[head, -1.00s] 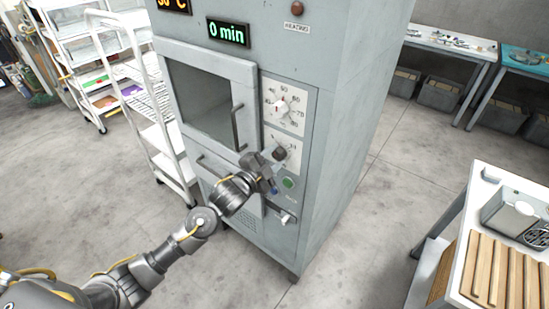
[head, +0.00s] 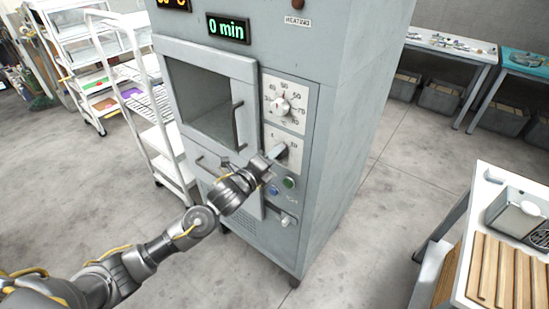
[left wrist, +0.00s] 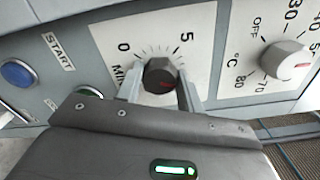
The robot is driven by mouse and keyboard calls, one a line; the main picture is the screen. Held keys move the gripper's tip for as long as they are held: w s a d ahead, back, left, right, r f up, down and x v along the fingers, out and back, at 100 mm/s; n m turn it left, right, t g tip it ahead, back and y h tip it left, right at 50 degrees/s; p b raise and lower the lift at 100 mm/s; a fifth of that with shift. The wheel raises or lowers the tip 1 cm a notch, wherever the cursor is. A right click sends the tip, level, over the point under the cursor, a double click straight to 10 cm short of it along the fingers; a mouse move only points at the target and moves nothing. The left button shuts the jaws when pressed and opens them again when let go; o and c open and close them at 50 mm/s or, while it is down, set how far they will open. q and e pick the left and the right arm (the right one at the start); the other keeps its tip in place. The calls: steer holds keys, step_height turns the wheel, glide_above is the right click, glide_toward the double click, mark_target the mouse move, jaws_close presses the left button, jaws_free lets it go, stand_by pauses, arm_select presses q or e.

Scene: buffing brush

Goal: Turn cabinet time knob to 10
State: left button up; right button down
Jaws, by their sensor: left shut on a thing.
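The cabinet (head: 345,120) stands in the middle of the head view, its display (head: 228,28) reading 0 min. The time knob (left wrist: 160,73) is dark and faceted with a red mark, on a white dial plate (left wrist: 200,45) marked MIN, 0 and 5; the rest of its scale is hidden. My left gripper (head: 277,153) reaches it from the left. In the left wrist view its two fingers stand on either side of the knob, shut on it. The gripper largely hides the knob in the head view. My right gripper is not in view.
Above the time dial is the temperature knob (head: 280,106). Below are a green button (head: 289,183), a blue button (head: 273,190) and a lower switch (head: 288,219). The cabinet door handle (head: 236,125) is close left. A white rack (head: 150,105) stands left; a table (head: 470,290) stands right.

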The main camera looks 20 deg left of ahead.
arm_select(q)
steer(key=shift+m+b, duration=0.7)
steer(key=shift+m, duration=1.5)
steer(key=o, duration=1)
steer(key=b+v, duration=0.3)
steer(key=v, duration=0.8)
steer(key=shift+d, duration=0.15)
